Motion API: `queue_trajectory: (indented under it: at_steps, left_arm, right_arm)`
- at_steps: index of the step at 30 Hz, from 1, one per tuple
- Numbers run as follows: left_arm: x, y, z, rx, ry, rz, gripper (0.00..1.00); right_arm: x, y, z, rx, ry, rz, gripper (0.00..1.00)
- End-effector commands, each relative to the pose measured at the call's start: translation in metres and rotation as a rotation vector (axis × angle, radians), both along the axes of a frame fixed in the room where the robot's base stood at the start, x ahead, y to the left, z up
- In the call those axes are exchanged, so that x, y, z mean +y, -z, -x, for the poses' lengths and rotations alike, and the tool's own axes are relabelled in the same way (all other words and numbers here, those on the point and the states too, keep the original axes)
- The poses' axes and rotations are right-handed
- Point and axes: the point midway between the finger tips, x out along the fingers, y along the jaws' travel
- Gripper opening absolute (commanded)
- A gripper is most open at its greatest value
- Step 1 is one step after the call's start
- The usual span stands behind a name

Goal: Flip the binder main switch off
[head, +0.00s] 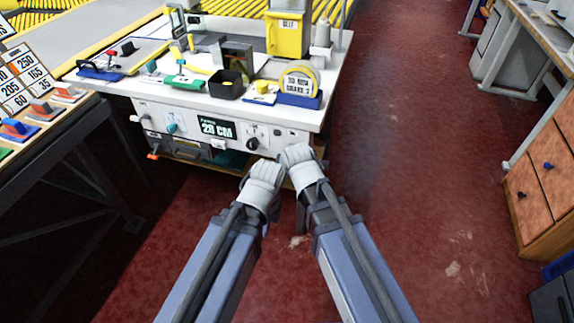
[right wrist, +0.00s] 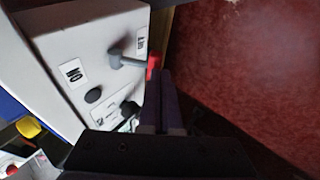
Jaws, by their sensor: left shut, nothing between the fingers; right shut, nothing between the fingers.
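The binder (head: 175,108) has a white front panel with knobs and a "28 CM" display. Its right end is partly hidden behind my grippers in the head view. In the right wrist view, a grey lever with a red tip (right wrist: 122,61), seemingly the main switch, sticks out of the white panel. A turned label, apparently "ON", and a dark round button are beside it. My right gripper (right wrist: 160,75) is shut and empty, its fingertips close beside the red tip; I cannot tell whether they touch. My left gripper (head: 262,163) is shut and empty, just left of the right one (head: 297,152).
The binder's white top (head: 225,108) holds a black bin (head: 226,88), a yellow tape roll (head: 299,79) and other small items. A table with number cards (head: 25,80) stands at the left. Wooden drawers (head: 545,185) stand at the right. The red floor between is open.

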Motion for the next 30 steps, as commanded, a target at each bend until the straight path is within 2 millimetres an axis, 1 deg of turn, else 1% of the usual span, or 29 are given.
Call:
queue_trajectory:
  at_steps: [13, 17, 23, 30]
  left_arm:
    - [0.000, 0.000, 0.000, 0.000, 0.000, 0.000, 0.00]
    - [0.000, -0.004, 0.000, 0.000, 0.000, 0.000, 0.00]
    - [0.000, -0.021, 0.000, 0.000, 0.000, 0.000, 0.00]
    - [0.000, -0.050, 0.000, 0.000, 0.000, 0.000, 0.00]
  right_arm:
    - [0.000, 0.000, 0.000, 0.000, 0.000, 0.000, 0.00]
    - [0.000, -0.004, 0.003, 0.000, 0.000, 0.000, 0.00]
    - [-0.003, -0.020, 0.015, 0.000, -0.001, 0.001, 0.00]
    - [-0.006, -0.050, 0.037, 0.000, -0.001, 0.001, 0.00]
